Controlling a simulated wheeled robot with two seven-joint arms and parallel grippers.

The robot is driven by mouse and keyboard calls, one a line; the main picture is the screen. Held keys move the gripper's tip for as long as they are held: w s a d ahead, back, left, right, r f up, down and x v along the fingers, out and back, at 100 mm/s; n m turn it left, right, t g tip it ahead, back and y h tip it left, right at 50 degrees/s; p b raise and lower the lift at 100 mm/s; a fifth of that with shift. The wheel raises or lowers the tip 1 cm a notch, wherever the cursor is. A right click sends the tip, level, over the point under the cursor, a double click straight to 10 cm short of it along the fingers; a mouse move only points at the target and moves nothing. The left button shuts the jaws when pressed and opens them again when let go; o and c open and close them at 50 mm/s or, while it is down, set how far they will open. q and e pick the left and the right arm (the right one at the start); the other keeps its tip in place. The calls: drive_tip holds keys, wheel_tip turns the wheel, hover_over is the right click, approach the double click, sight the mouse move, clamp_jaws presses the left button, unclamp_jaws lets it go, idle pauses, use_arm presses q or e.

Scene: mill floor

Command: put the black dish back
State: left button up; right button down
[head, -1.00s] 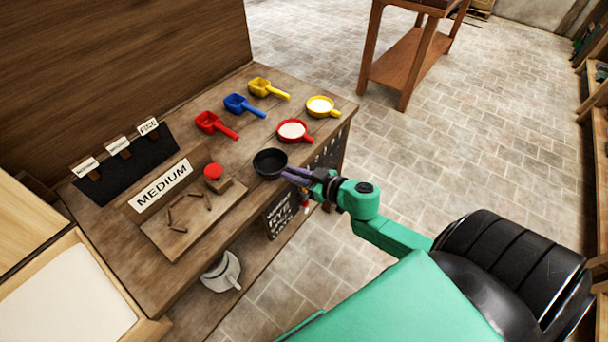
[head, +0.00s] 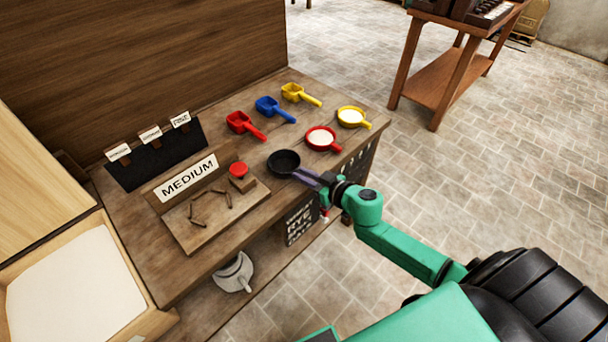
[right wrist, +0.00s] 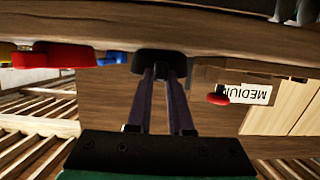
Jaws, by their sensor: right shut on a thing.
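The black dish (head: 284,161) is a small round pan at the front edge of the wooden bench, left of the red dish. In the head view my right gripper (head: 311,178) reaches it from the right, its fingers shut at the dish's near side. In the right wrist view the fingers (right wrist: 160,98) close on the dark dish (right wrist: 160,62), which hides their tips. Whether the dish rests on the bench or is slightly above it, I cannot tell. My left gripper is not in view.
A red dish (head: 321,138) and a yellow dish (head: 351,117) with pale contents stand to the right. Red (head: 242,125), blue (head: 271,108) and yellow (head: 297,93) scoops lie behind. A MEDIUM sign (head: 188,177) and a board (head: 204,231) with a red knob (head: 238,169) are left.

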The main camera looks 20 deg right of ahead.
drive_tip(key=c, duration=0.7)
unclamp_jaws()
drive_tip(key=shift+c, duration=0.2)
drive_tip(key=v, duration=1.5)
drive_tip(key=s+d+f+m+g+h, duration=0.25)
drive_tip(key=d+f, duration=0.25)
drive_tip(key=f, duration=0.6)
drive_tip(key=s+d+f+m+g+h, duration=0.1)
drive_tip(key=s+d+f+h, duration=0.35)
drive_tip(key=f, duration=0.75)
drive_tip(key=s+f+g, duration=0.4)
drive_tip(key=s+f, duration=0.3)
drive_tip(key=f, duration=0.5)
drive_tip(key=s+a+f+n+g, duration=0.1)
drive_tip(key=s+a+f+g, duration=0.1)
drive_tip(key=s+a+f, duration=0.2)
drive_tip(key=s+a+f+g+y, duration=0.1)
drive_tip(key=s+a+f+g, duration=0.2)
drive_tip(key=s, duration=0.6)
wheel_tip(320, 180, down, 3)
drive_tip(key=a, duration=0.2)
drive_tip(key=shift+s+a+r+n+y, duration=0.2)
drive_tip(key=shift+s+a+n+y, duration=0.05)
drive_tip(key=shift+n+y, duration=0.1)
